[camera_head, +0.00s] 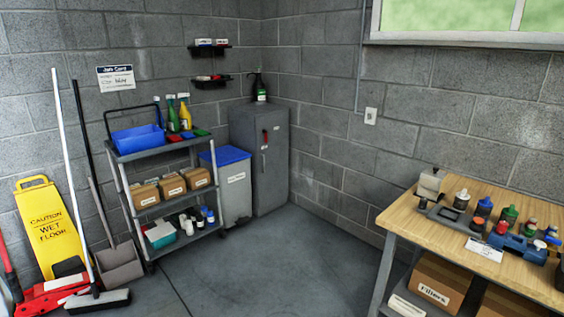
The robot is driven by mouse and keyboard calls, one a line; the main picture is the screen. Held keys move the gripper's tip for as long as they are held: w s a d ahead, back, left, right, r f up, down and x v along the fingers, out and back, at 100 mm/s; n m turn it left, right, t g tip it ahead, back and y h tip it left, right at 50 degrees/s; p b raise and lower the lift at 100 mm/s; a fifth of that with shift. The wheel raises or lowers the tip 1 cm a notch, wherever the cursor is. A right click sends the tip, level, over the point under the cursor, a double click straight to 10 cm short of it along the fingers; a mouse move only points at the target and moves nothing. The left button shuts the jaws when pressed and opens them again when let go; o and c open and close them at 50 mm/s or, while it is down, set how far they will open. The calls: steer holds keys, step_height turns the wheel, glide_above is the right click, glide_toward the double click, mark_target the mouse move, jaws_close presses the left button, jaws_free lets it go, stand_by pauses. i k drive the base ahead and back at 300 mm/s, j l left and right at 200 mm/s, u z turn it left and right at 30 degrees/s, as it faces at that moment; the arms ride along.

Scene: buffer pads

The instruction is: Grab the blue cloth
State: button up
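I cannot make out a blue cloth for certain in the head view. Small folded red cloths or pads (177,138) and a green one (201,132) lie on the top shelf of the grey cart (122,158). A blue open bin (137,141) stands at the left of that shelf; its inside is partly hidden. My gripper is not in view.
Bottles stand behind the cloths. A grey bin with a blue lid (226,158) and a grey cabinet (268,160) stand right of the cart. A yellow wet-floor sign (46,225) and brooms are left. A cluttered wooden workbench (408,216) is right. The middle floor is clear.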

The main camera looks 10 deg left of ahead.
mark_target(188, 136)
steer(key=i+j+u, duration=0.1)
steer(key=i, duration=0.65)
steer(key=i+j, duration=0.25)
steer(key=i, duration=0.55)
steer(key=i+j+u, duration=0.15)
steer(key=i, duration=0.65)
